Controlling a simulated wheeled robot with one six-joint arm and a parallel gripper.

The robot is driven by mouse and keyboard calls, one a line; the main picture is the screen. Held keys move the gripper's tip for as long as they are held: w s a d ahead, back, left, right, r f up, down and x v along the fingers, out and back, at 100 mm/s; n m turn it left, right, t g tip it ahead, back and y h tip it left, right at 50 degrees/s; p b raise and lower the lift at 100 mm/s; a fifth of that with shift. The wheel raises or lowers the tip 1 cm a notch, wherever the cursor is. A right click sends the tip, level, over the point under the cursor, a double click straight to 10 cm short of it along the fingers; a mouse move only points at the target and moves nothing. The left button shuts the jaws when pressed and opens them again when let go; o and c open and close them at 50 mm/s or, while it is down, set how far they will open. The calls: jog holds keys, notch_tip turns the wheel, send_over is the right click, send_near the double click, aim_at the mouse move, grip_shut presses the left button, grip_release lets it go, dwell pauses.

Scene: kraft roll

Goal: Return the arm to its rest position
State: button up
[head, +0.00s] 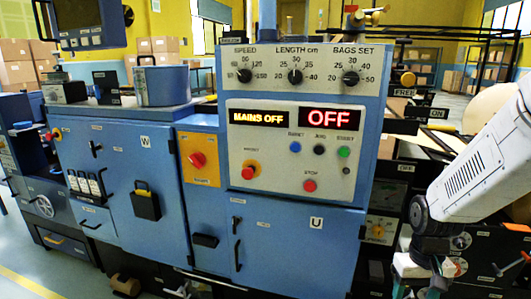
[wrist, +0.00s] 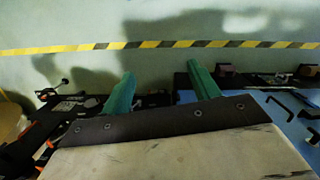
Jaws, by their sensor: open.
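My white arm (head: 485,165) comes in from the right edge of the head view and bends down at a dark joint. My gripper (wrist: 162,82) shows in the wrist view as two green fingers spread well apart, with nothing between them. It is open and empty, with the floor and a black-and-yellow tape line behind it. In the head view, the end of the arm hangs low at the right, beside the blue machine, and its fingertips are not clear.
The blue control cabinet (head: 300,130) stands left of my arm, its displays reading "MAINS OFF" and "OFF". Black shelving with labels (head: 400,168) is close behind the arm. In the wrist view, dark ledges with small parts (wrist: 75,104) and a blue surface (wrist: 290,125) lie near the fingers.

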jog(key=s+a+r+t, duration=0.1)
jog(key=s+a+r, duration=0.2)
jog(key=s+r, duration=0.4)
jog(key=s+a+r+n+t, duration=0.1)
jog(key=s+a+r, duration=0.2)
jog(key=s+r, duration=0.5)
jog(key=shift+s+a+r+t, duration=0.2)
jog(key=shift+r+t, duration=0.2)
jog(key=shift+r, duration=1.6)
